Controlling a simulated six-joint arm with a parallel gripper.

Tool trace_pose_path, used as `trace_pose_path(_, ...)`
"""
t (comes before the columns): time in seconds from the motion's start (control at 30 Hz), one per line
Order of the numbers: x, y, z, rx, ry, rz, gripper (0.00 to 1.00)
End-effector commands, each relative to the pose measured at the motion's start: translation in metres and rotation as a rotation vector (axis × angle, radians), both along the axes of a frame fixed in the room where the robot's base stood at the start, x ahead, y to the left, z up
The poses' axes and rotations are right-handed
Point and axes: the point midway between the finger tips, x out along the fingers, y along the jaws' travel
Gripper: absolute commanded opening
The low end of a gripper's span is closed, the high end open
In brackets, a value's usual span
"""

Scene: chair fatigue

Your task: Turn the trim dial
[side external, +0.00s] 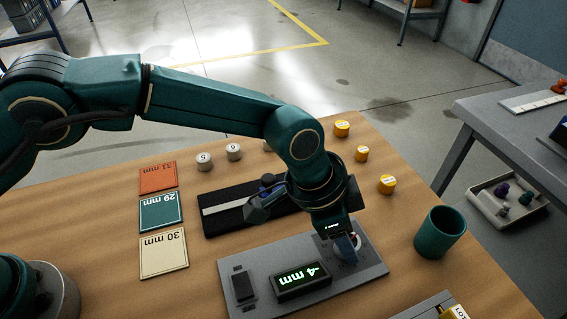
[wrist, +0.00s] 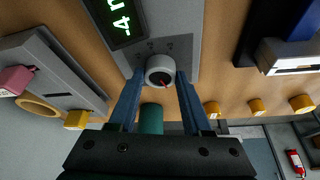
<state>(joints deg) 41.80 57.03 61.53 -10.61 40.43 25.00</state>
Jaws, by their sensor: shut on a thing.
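The trim dial (wrist: 160,68) is a round pale knob with a red pointer line, set on a grey panel (side external: 364,284). The panel's black display (side external: 301,281) reads -4 mm in green, upside down in the side external view. My gripper (wrist: 160,76) has its two blue fingers on either side of the dial, shut on it. In the side external view my gripper (side external: 348,244) reaches down to the panel's right part and partly hides the dial. In the wrist view the red pointer slants down to the right.
A teal cup (side external: 440,234) stands right of the panel. A black board (side external: 226,220) with a measuring tool lies behind it. Orange, green and cream tiles (side external: 163,250) lie left. Several yellow pieces (side external: 387,184) and white pieces (side external: 233,152) stand at the back.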

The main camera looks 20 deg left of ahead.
Motion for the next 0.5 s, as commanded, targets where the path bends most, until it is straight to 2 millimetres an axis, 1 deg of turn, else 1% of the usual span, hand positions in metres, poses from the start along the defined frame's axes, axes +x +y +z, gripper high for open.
trace_pose_path(0.4,0.0036,0.0010,-0.0001,-0.002,0.000,-0.378,0.00)
trace_pose_path(0.5,0.0039,0.0012,-0.0001,-0.001,0.001,-0.446,0.00)
